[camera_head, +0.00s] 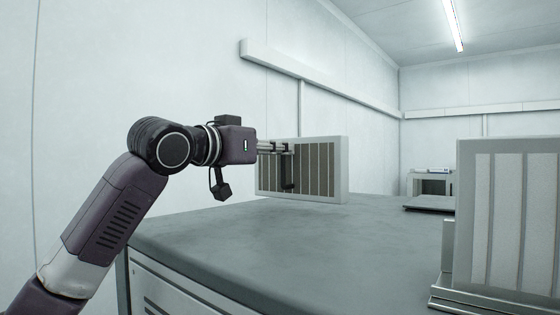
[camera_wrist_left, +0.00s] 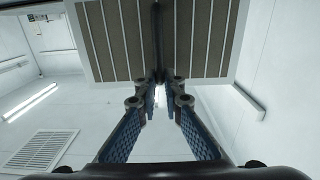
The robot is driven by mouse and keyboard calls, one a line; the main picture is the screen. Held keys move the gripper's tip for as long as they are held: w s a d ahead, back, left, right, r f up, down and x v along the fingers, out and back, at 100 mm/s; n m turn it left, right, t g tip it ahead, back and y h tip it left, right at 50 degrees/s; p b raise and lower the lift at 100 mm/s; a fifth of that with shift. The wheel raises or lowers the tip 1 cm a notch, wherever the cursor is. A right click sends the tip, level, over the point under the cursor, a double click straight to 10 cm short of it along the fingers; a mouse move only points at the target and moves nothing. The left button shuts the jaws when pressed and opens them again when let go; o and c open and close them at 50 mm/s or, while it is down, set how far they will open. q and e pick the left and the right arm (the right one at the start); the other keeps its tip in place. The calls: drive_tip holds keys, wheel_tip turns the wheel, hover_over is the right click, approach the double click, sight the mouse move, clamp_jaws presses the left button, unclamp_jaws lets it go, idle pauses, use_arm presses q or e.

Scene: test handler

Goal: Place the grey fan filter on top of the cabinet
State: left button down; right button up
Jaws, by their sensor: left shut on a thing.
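The fan filter (camera_head: 322,172), an upright panel with a pale grey frame and brownish-grey pleats, is held at the far left part of the cabinet (camera_head: 250,238). The cabinet has a broad grey top. My left gripper (camera_head: 287,150) comes in from the left and is shut on a dark upright bar at the middle of the filter's face. In the left wrist view, the gripper's fingers (camera_wrist_left: 160,78) meet at this bar, with pleats of the filter (camera_wrist_left: 205,40) on both sides. I cannot tell whether the filter's lower edge touches the cabinet top. My right gripper is not in view.
Another pleated panel (camera_head: 510,215) with whiter pleats stands in a metal holder (camera_head: 490,297) at the right front. A flat dark plate (camera_head: 428,203) lies at the back right. A small bench (camera_head: 430,180) stands beyond. The middle of the cabinet top is clear.

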use_arm(q)
wheel_tip(320, 180, down, 3)
drive_tip(key=shift+w+a+r, duration=0.1)
drive_tip(key=shift+r, duration=0.1)
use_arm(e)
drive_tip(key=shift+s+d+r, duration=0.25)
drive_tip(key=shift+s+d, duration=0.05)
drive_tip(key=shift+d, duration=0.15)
use_arm(q)
drive_tip(key=shift+f, duration=0.15)
drive_tip(key=c, duration=2.1)
unclamp_jaws()
